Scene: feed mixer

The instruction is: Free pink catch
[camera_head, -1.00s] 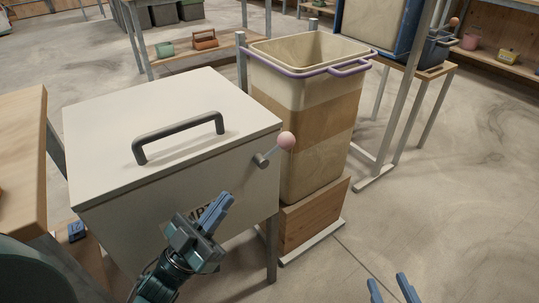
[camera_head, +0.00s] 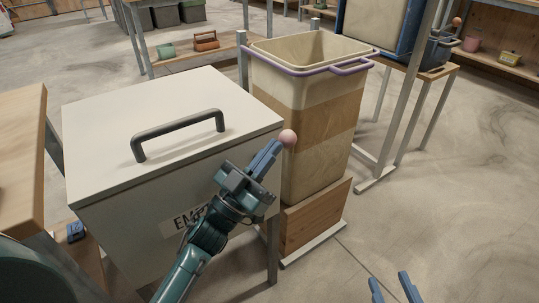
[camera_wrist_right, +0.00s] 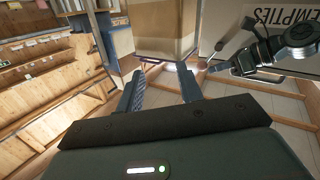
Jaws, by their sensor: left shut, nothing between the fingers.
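The pink catch is a round pink knob (camera_head: 288,137) at the upper right front corner of a white lidded box (camera_head: 120,205). Its stem is mostly hidden behind my left gripper. My left gripper (camera_head: 272,147) is shut and empty, with its fingertips just left of and slightly below the knob. I cannot tell whether they touch it. My right gripper (camera_head: 395,288) is low at the picture's bottom edge, far from the catch. Its fingers stand apart with nothing between them, as the right wrist view (camera_wrist_right: 160,85) also shows.
The box lid has a dark handle (camera_head: 178,133) and looks closed. A tall cream bin (camera_head: 318,155) with a purple rim stands right behind the knob on a wooden block (camera_head: 315,220). A wooden table (camera_head: 20,150) is at the left. Floor at the right is open.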

